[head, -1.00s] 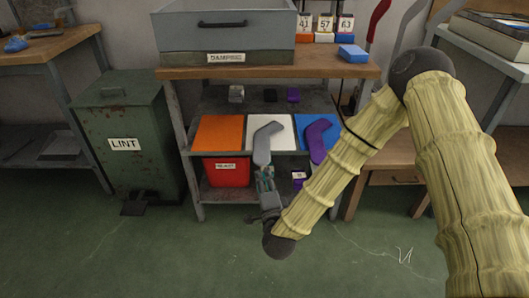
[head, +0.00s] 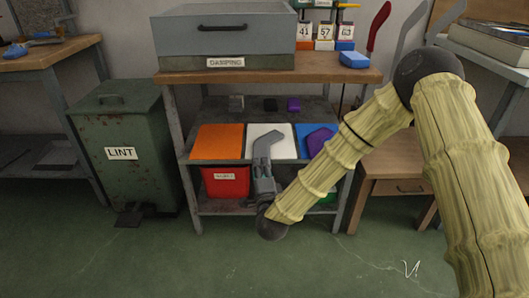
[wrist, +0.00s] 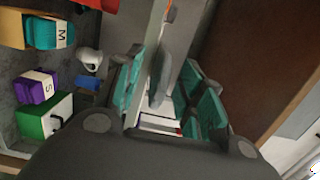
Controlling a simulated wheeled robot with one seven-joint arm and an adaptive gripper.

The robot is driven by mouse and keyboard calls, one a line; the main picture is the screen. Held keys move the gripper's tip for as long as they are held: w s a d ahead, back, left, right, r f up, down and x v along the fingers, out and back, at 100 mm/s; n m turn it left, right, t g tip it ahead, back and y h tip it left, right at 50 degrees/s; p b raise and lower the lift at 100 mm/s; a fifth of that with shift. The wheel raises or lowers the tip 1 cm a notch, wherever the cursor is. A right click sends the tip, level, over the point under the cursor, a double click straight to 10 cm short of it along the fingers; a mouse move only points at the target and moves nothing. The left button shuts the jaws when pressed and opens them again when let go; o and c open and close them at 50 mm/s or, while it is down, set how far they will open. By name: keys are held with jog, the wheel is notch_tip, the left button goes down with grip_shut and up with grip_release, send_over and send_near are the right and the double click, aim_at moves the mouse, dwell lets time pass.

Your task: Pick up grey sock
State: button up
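The grey sock (head: 266,146) lies on the white panel (head: 284,151) on the middle shelf, its bent end up and its straight end hanging toward the shelf's front edge. My gripper (head: 263,174) is at that lower end. In the wrist view my gripper (wrist: 165,95) has its teal-padded fingers apart. A narrow grey shape, which looks like the sock seen edge-on (wrist: 159,78), stands between them, next to the shelf edge. I see a gap beside it, though finger contact is hard to judge.
An orange panel (head: 216,142) is left of the white one. A purple sock (head: 319,140) on a blue panel (head: 304,130) is right, partly behind my arm. A red bin (head: 226,182) stands below. A green lint bin (head: 128,150) is left. The floor in front is clear.

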aim_at(268, 150)
jog(key=shift+w+a+b, duration=0.2)
jog(key=shift+w+b, duration=0.25)
jog(key=shift+w, duration=1.05)
grip_shut()
jog(key=shift+r, duration=0.2)
